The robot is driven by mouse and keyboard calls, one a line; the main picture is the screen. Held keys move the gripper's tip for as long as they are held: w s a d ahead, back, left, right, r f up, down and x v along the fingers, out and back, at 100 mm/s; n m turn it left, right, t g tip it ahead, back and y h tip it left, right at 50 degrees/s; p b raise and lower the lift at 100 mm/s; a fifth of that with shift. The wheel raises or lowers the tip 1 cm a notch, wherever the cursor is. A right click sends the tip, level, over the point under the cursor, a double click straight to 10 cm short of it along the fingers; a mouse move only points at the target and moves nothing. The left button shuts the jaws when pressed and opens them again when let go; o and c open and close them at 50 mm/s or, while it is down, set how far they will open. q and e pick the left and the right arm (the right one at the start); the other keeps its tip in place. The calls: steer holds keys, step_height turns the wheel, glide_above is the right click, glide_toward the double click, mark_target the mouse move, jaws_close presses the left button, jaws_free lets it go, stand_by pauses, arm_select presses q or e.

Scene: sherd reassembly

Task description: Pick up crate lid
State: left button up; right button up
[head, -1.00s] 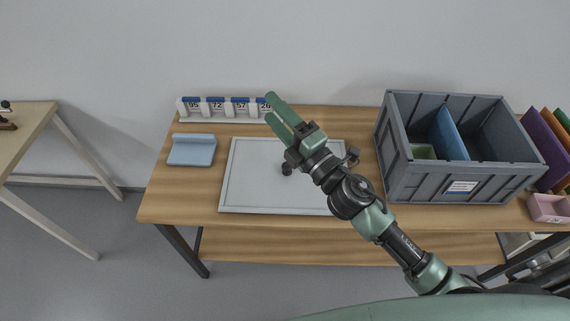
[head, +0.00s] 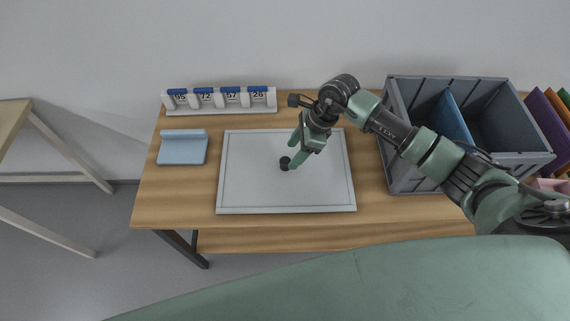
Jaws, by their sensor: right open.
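The crate lid (head: 250,185) is a flat pale grey panel with a raised rim, lying on the wooden table. A small black knob (head: 284,163) stands near its middle. My right gripper (head: 294,152) is open and points down over the lid, its fingers right beside the knob. The fingers partly overlap the knob in this view, so I cannot tell whether they touch it or are around it. The grey crate (head: 405,180) stands open to the right, with a blue divider (head: 447,122) inside; my right arm hides part of it. My left gripper is not in view.
A rack of numbered cards (head: 220,105) stands at the table's back edge. A light blue tray-like object (head: 182,150) lies left of the lid. Coloured folders (head: 548,125) stand right of the crate. Another table (head: 12,120) is at far left.

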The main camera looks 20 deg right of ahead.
mark_target(285, 160)
steer(key=p+x, duration=0.1)
steer(key=x, duration=0.3)
steer(key=shift+w+a, duration=0.15)
steer(key=shift+a, duration=0.1)
jaws_close()
steer(key=shift+r, duration=0.1)
stand_by(1.0)
